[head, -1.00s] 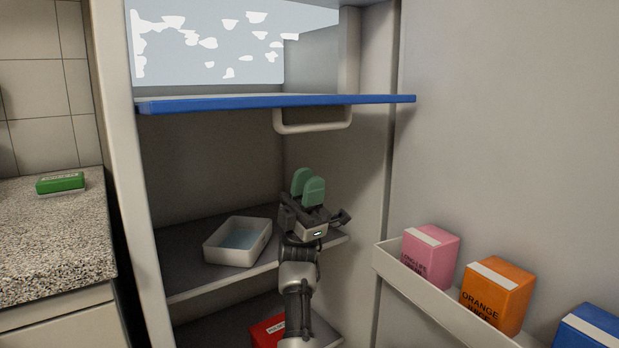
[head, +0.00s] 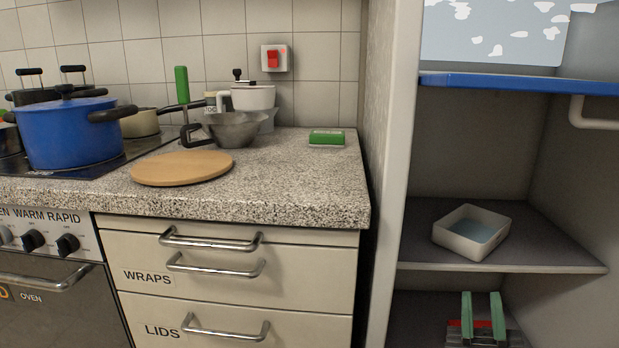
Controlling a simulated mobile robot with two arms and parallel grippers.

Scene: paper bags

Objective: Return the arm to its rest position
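My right gripper (head: 482,296) shows at the bottom right of the head view, with its two green fingers pointing up. The fingers stand apart with a clear gap and nothing held between them. It is in front of the lower part of the open cabinet, below the middle shelf (head: 560,256). A red package (head: 483,324) shows behind the fingers, mostly hidden by them. My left gripper is not in view.
A white tray (head: 450,241) sits on the middle shelf, under a blue-edged shelf (head: 520,83). To the left, a granite counter (head: 300,190) holds a round wooden board (head: 182,168), a metal bowl (head: 232,128) and a green box (head: 326,138). A blue pot (head: 70,135) stands on the stove.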

